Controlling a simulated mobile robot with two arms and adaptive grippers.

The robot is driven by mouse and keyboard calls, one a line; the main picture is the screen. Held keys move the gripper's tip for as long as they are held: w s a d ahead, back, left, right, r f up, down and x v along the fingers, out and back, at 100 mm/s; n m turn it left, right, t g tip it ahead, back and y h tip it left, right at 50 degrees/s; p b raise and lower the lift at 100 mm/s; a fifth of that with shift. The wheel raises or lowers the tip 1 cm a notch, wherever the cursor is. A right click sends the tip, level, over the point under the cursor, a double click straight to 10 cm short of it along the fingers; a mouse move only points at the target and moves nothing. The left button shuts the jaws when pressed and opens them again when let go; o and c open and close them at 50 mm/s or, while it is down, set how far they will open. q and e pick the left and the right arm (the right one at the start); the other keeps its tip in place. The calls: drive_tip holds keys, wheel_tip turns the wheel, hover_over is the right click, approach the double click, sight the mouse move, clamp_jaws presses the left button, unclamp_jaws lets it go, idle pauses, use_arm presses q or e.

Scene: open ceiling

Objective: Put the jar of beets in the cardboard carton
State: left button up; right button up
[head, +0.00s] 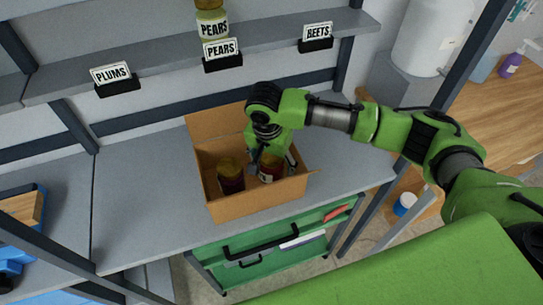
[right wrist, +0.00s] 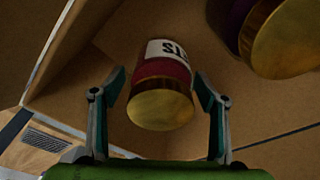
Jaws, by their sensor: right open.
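The open cardboard carton (head: 257,206) stands on the grey shelf in the head view. The jar of beets (head: 266,178), with a white label and dark red contents, is inside its right part. In the right wrist view the jar (right wrist: 161,108) shows its gold lid and a label ending in "TS". My right gripper (head: 272,160) reaches down into the carton. Its fingers are open on either side of the jar, with visible gaps. The jar's base is hidden. My left gripper is not in view.
A second dark jar (head: 231,181) stands in the carton's left part. A jar of pears (head: 211,20) is on the upper shelf, above the PEARS sign (head: 221,48). No jar shows behind the BEETS sign (head: 317,33). The counter left of the carton is clear.

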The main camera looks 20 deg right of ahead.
drive_tip(key=r, duration=0.3)
drive_tip(key=r+b, duration=0.1)
drive_tip(key=r, duration=0.3)
drive_tip(key=s+a+r+b, duration=0.1)
drive_tip(key=r, duration=0.2)
drive_tip(key=shift+a+r, duration=0.1)
drive_tip(key=shift+r, duration=0.15)
drive_tip(key=shift+s+r, duration=0.15)
drive_tip(key=shift+r, duration=0.5)
